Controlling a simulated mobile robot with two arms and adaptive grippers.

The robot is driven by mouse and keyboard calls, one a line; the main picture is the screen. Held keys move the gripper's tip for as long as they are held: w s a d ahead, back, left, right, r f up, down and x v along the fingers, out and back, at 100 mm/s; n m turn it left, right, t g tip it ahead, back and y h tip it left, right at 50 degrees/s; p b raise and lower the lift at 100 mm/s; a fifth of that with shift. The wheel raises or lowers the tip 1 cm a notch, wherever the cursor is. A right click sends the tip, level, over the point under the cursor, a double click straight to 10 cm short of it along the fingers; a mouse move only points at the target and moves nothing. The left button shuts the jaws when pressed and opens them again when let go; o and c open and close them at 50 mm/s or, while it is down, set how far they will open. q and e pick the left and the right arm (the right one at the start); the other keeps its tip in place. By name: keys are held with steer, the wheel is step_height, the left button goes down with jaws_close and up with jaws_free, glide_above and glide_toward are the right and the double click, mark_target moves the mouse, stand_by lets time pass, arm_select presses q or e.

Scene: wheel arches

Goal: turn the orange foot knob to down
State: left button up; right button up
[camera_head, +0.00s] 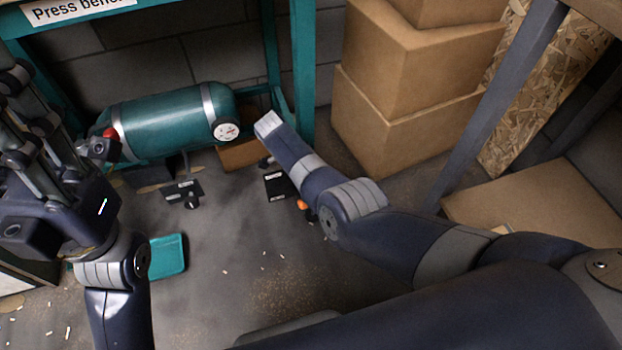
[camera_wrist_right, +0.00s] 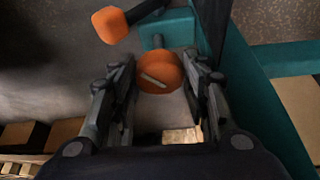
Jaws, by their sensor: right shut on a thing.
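The orange foot knob (camera_wrist_right: 158,73) is round, with a pale line across its face that slopes down to the right in the right wrist view. It sits by a teal frame part. My right gripper (camera_wrist_right: 159,62) is shut on it, with one finger on each side. In the head view my right forearm hides this gripper and the knob. My left gripper (camera_head: 45,125) is at the far left of the head view, raised and away from the knob. Its fingers point up, and their spacing is unclear.
An orange-ended black part (camera_wrist_right: 110,25) is close to the knob. A teal tank (camera_head: 170,120) with a gauge (camera_head: 227,131) lies at the back. Cardboard boxes (camera_head: 410,125) are stacked right of a teal post (camera_head: 303,70). A teal tray (camera_head: 168,256) lies on open floor.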

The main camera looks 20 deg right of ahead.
steer(key=shift+d, duration=0.1)
stand_by(0.3)
steer(key=o, duration=0.7)
steer(key=shift+o, duration=0.2)
